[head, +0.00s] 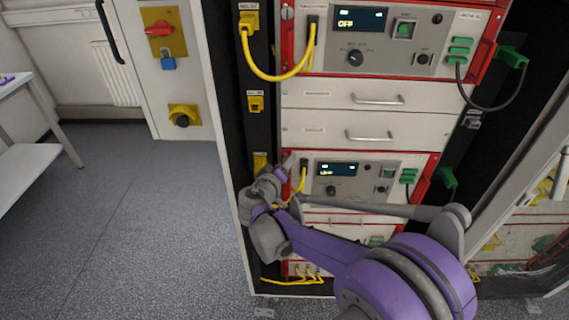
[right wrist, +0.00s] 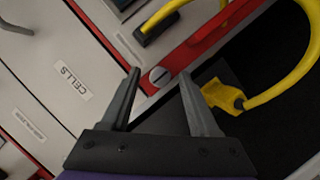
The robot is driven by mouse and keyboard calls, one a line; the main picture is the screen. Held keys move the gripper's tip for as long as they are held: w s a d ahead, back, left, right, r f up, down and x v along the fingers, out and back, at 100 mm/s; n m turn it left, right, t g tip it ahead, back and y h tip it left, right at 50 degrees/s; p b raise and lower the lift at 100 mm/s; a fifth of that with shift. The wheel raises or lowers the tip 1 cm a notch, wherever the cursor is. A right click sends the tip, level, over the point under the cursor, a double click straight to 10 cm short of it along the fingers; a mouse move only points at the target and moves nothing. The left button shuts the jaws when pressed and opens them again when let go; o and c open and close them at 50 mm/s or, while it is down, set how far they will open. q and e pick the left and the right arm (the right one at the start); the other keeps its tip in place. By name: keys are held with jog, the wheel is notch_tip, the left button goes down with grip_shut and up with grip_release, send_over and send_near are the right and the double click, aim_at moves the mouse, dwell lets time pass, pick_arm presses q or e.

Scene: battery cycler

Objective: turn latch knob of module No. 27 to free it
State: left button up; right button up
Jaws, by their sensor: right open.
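A round, slotted metal latch knob (right wrist: 158,76) sits at the corner of a red-edged module front in the right wrist view. My right gripper (right wrist: 160,73) is open, with one fingertip on each side of the knob in that picture; I cannot tell whether they touch it. In the head view, my right gripper (head: 288,161) is at the left edge of the lower red-framed module (head: 375,166), which has a small lit display. The knob is hidden there by the gripper. I cannot read any module number. My left gripper is not in view.
A yellow cable (right wrist: 175,12) and a yellow connector (right wrist: 222,98) with a looping cable are close to my right fingers. A panel marked CELLS (right wrist: 75,84) is beside them. An upper module (head: 380,42) reads OFF, above two drawers (head: 365,97). Open floor (head: 130,220) lies left.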

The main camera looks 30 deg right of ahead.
jog(key=shift+w+d, duration=0.1)
grip_shut()
dwell(0.3)
jog(key=shift+f, duration=0.1)
jog(key=n+t+h+b, duration=0.1)
jog(key=n+b, duration=0.2)
jog(key=n, duration=0.2)
jog(key=n+t+h+b, duration=0.1)
jog(key=n+h+b, duration=0.1)
jog(key=n, duration=0.4)
jog(key=f+n+t+h+b, duration=0.1)
jog(key=n+t+b, duration=0.1)
jog(key=n+b, duration=0.2)
jog(key=shift+n+h, duration=0.3)
jog(key=shift+n, duration=0.9)
